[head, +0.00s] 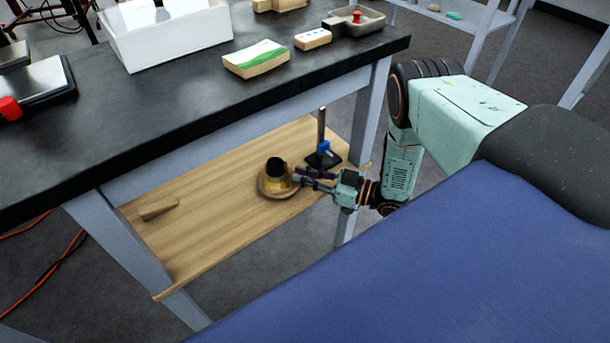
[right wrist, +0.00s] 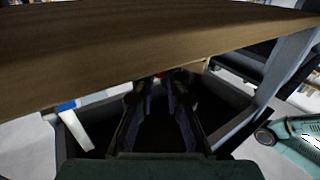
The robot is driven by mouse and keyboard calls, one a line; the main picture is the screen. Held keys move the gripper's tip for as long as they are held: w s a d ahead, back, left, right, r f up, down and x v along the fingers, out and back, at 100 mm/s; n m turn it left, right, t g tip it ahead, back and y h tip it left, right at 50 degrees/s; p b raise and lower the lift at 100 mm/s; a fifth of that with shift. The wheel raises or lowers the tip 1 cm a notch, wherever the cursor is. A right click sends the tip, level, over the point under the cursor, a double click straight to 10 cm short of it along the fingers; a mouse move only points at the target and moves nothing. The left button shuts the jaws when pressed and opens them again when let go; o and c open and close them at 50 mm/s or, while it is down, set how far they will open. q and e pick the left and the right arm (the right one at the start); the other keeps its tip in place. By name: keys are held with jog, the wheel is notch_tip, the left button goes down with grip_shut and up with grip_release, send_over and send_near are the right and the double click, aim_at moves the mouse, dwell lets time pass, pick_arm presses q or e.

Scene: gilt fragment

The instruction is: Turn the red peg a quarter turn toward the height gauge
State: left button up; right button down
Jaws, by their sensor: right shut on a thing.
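The height gauge (head: 322,150), a dark post with a blue slider on a black base, stands on the wooden lower shelf. Left of it is a round wooden dish (head: 266,190) holding an amber jar with a black top (head: 275,170). My right gripper (head: 297,177) reaches in from the right, its fingertips at the dish's right side, just in front of the gauge. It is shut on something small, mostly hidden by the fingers. A reddish spot, apparently the red peg (right wrist: 161,73), shows between the fingertips in the right wrist view. My left gripper is out of view.
The black tabletop (head: 170,105) overhangs the shelf (head: 215,235). A wooden wedge (head: 158,208) lies on the shelf's left. A table leg (head: 371,110) stands close to my right forearm. A grey tray (head: 372,24) with a red knob (head: 357,17) sits above.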

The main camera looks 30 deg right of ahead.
jog(key=shift+w, duration=0.1)
jog(key=shift+w+d+f+n+g+y+b, duration=0.15)
jog(key=shift+w+n+g+y+b, duration=0.1)
jog(key=shift+n+g+y+b, duration=0.3)
jog(key=shift+w+d+r+n+g+y+b, duration=0.15)
jog(key=shift+w+n+g+y+b, duration=0.15)
jog(key=shift+n+g+y, duration=0.25)
jog(key=shift+w+n+g+y+b, duration=0.15)
jog(key=shift+n+g+y+b, duration=0.25)
jog(key=shift+g+y, duration=0.2)
jog(key=c, duration=1.7)
grip_release()
jog(key=shift+o, duration=0.2)
jog(key=shift+d, duration=0.1)
jog(key=v, duration=1.2)
